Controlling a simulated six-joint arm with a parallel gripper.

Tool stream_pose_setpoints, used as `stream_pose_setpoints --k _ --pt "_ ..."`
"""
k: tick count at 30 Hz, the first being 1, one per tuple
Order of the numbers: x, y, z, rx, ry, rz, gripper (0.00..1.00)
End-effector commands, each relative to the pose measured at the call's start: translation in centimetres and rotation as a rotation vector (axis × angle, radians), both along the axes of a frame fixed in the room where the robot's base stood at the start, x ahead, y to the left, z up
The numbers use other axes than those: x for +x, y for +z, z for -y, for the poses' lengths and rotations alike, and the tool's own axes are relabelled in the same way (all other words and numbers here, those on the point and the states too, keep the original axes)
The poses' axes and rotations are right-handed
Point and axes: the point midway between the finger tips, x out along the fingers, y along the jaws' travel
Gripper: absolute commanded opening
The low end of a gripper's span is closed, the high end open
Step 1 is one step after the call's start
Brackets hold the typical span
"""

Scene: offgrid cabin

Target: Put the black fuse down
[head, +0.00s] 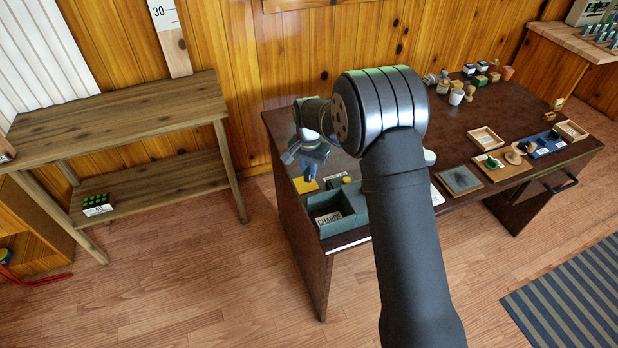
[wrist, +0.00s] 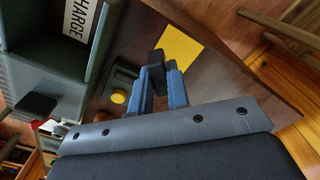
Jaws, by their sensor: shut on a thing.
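My gripper (wrist: 165,88) is shut on the black fuse (wrist: 156,62), a small dark block between its blue fingers in the wrist view. In the head view my gripper (head: 303,158) hangs over the left end of the dark brown desk (head: 285,135). The fuse cannot be made out there. In the wrist view the fuse overlaps the edge of a yellow card (wrist: 181,46). I cannot tell how high it is above the desk.
The yellow card (head: 305,186) lies near the desk's left edge. Beside it is a grey-green tray (head: 353,200) labelled CHARGE, and a small dark box with a yellow button (wrist: 118,97). A wooden shelf table (head: 130,110) stands left, across open floor.

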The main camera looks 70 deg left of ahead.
Motion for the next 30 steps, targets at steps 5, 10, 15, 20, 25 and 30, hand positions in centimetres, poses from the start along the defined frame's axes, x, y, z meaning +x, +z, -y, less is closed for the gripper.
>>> stream_pose_setpoints --k 5,10,15,20,25,30 --pt "0.0 -2.2 0.1 -0.004 -0.001 -0.001 0.00" --pt "0.0 -3.9 0.0 -0.001 -0.001 -0.001 0.00" --pt "0.0 -3.9 0.0 0.000 -0.001 0.000 0.00" --pt "0.0 -4.2 0.1 -0.001 -0.001 0.000 0.00" --pt "0.0 -4.2 0.0 0.000 -0.001 0.000 0.37" --pt "0.0 -4.2 0.0 0.000 -0.001 0.000 0.37"
